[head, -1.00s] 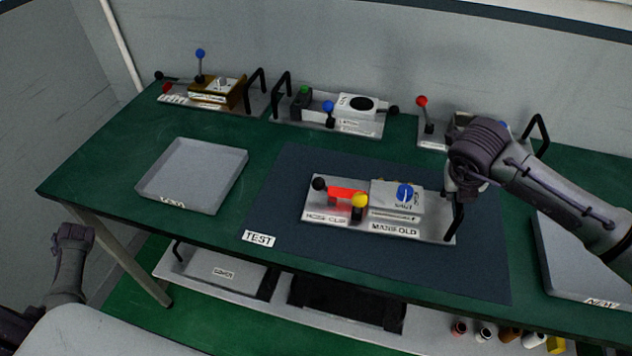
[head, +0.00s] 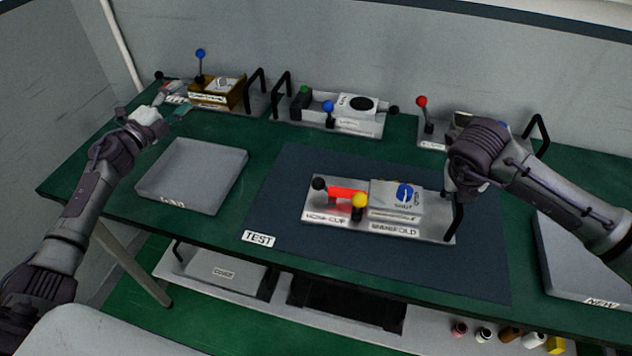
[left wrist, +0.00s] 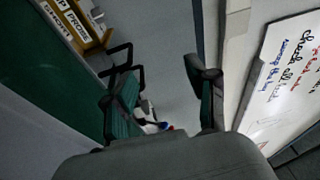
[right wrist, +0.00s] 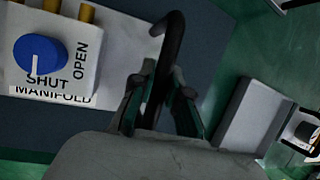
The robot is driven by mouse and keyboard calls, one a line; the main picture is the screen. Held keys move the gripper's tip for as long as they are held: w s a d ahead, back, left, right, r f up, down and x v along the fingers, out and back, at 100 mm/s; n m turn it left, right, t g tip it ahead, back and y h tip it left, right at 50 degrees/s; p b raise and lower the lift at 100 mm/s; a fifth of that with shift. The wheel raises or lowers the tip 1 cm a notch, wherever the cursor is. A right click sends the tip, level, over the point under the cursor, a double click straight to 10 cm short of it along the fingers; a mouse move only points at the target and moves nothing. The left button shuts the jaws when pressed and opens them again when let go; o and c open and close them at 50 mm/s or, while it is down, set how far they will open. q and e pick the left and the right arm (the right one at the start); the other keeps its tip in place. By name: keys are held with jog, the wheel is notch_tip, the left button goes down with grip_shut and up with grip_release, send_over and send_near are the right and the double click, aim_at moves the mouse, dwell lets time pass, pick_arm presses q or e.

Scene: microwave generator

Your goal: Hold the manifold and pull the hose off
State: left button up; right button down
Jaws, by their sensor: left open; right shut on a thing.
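The manifold (head: 396,199) is a grey block with a blue knob (head: 405,193) on a light base plate, on the dark TEST mat (head: 290,215). In the right wrist view the knob's white line (right wrist: 35,65) points toward SHUT. The red hose (head: 347,194) lies at the block's left, by the HOSE CLIP label, with a yellow-knobbed lever (head: 359,201) in front. My right gripper (right wrist: 160,105) is shut on the plate's black handle (right wrist: 168,45); the arm partly hides this in the head view. My left gripper (head: 172,106) is open and empty, above the table's far left part.
A grey tray (head: 190,178) lies between my left arm and the mat. Another tray (head: 575,265) is at right.

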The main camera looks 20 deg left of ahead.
pick_arm(q)
jog(key=s+d+f+m+g+h, duration=0.1)
jog(key=d+f+m+g+h, duration=0.15)
jog(key=d+m+h, duration=0.35)
jog(key=s+d+f+m+g+h, duration=0.1)
jog(key=s+d+m+g+h, duration=0.15)
jog(key=d, duration=0.55)
jog(key=m+g+h, duration=0.3)
jog(key=m+g, duration=0.6)
jog(key=m, duration=0.1)
send_near(315, 183)
jog(key=shift+t+y, duration=0.25)
jog(key=shift+t, duration=0.15)
jog(key=x, duration=1)
jog(key=shift+w+d+f, duration=0.15)
jog(key=shift+f, duration=0.25)
grip_shut()
